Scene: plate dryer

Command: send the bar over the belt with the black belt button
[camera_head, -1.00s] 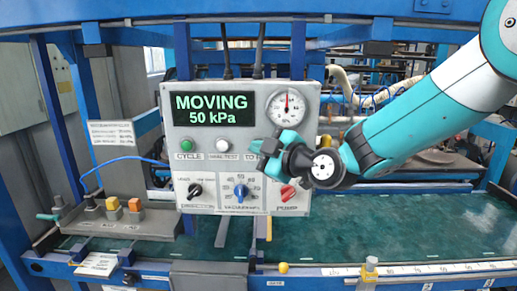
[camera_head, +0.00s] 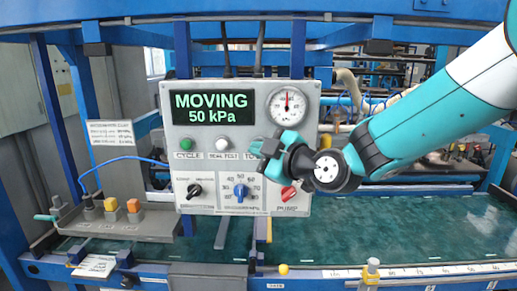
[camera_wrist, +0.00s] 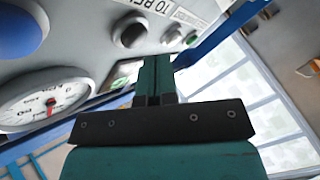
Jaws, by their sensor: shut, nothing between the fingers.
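The grey control panel (camera_head: 240,130) has a display (camera_head: 210,108) reading MOVING and 50 kPa. My gripper (camera_head: 258,149) is shut and empty, its fingers over the panel's upper button row, right of the white button (camera_head: 222,145). It hides the button there and part of its label, which starts TO. In the wrist view my fingertips (camera_wrist: 156,72) are close to the panel, and the dark button (camera_wrist: 131,32) beside the TO B lettering stands clear of them. The green belt (camera_head: 400,228) runs behind and below the panel. I cannot tell which part is the bar.
A round gauge (camera_head: 287,106), a green cycle button (camera_head: 187,144), a black knob (camera_head: 194,191), a blue knob (camera_head: 240,192) and a red pump knob (camera_head: 289,193) are on the panel. Blue frame posts (camera_head: 183,50) stand around it. A ruled front rail (camera_head: 430,271) edges the belt.

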